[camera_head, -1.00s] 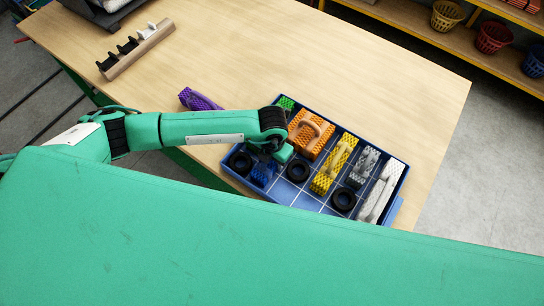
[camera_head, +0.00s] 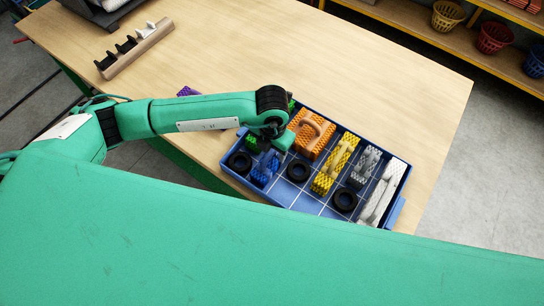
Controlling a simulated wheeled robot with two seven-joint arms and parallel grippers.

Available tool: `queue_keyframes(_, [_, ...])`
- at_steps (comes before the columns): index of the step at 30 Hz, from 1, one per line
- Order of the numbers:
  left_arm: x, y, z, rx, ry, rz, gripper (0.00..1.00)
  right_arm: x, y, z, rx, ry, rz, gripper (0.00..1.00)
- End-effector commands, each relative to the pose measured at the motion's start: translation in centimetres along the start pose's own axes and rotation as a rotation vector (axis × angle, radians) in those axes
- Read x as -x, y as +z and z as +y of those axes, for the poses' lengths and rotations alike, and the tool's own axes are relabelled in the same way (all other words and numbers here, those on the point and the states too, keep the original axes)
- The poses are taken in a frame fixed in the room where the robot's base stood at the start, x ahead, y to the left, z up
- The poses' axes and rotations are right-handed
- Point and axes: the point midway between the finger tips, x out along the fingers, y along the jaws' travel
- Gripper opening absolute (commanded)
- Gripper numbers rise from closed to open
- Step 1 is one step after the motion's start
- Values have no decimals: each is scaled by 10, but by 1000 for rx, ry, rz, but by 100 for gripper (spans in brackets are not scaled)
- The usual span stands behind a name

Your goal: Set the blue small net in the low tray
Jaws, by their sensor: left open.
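The blue small net (camera_head: 265,169) lies in the near left part of the low tray (camera_head: 305,210), a blue tray with a white grid on its floor. My left gripper (camera_head: 276,146) is open and empty, just beyond and above the blue net. The gripper and wrist partly cover the far left of the tray. The fingertips are hard to make out at this size. My right gripper is not in view.
The tray also holds green, orange, yellow, grey and white nets and several black rings (camera_head: 298,170). A purple net (camera_head: 188,91) lies on the table, partly hidden by my arm. A wooden rack (camera_head: 135,50) stands far left. The table's middle is clear.

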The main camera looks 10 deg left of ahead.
Motion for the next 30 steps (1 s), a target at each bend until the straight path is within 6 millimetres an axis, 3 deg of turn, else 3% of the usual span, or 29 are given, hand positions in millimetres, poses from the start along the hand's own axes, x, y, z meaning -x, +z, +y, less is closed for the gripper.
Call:
queue_keyframes(6, [40,1,0,0,-2,-2,55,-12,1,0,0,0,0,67])
queue_keyframes(10, [53,0,0,1,-1,-1,55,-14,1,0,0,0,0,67])
queue_keyframes(30, [58,0,-2,-1,-8,1,55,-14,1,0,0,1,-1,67])
